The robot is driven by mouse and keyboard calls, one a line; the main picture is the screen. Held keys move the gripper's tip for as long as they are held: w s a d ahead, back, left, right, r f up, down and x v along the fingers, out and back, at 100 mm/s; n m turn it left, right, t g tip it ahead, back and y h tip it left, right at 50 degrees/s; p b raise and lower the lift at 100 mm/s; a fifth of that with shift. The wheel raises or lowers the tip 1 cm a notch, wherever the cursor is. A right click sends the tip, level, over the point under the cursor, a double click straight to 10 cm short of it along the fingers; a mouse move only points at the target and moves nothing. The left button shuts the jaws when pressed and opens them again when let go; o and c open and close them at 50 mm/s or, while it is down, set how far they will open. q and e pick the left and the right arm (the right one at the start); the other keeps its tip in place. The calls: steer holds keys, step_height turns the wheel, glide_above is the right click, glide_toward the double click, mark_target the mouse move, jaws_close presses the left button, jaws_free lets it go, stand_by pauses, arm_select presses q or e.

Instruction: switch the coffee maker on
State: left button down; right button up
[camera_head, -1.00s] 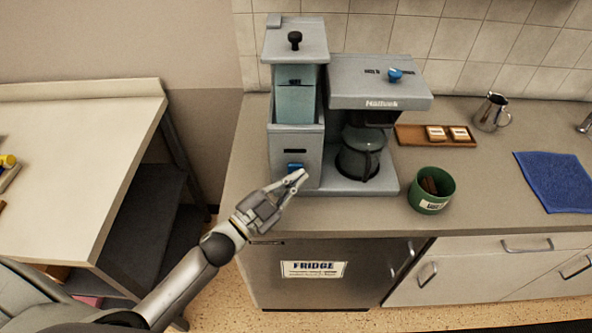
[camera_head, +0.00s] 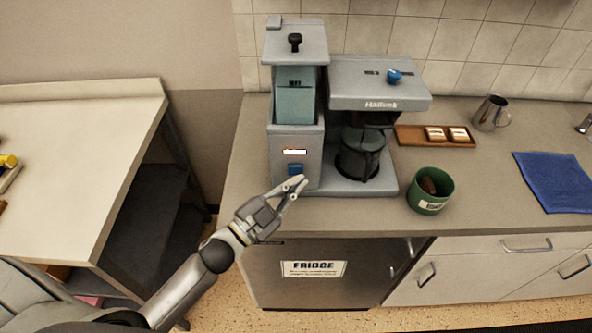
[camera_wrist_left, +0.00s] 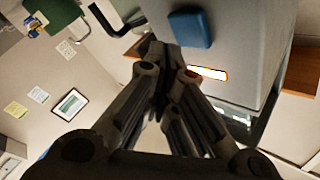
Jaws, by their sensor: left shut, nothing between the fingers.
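The grey coffee maker (camera_head: 350,187) stands on the counter with a dark glass pot (camera_head: 358,160) under its brew head. On the front of its left column is a blue switch (camera_head: 295,169), with a lit white and orange indicator (camera_head: 294,152) above it. The switch (camera_wrist_left: 190,28) and the glowing indicator (camera_wrist_left: 207,73) also show in the left wrist view. My left gripper (camera_head: 303,181) is shut and empty, just in front of and slightly below the switch, seemingly apart from it. My right gripper is not in view.
A green bin (camera_head: 431,190) with dark contents stands right of the coffee maker. Behind it are a wooden tray (camera_head: 410,136) and a metal jug (camera_head: 491,113). A blue cloth (camera_head: 556,182) lies at the right. A pale table (camera_head: 80,180) stands left.

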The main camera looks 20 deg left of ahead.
arm_select(q)
steer(key=s+d+p, duration=0.1)
steer(key=s+d, duration=0.1)
steer(key=s, duration=0.3)
steer(key=shift+s, duration=0.35)
steer(key=shift+a, duration=0.1)
stand_by(1.4)
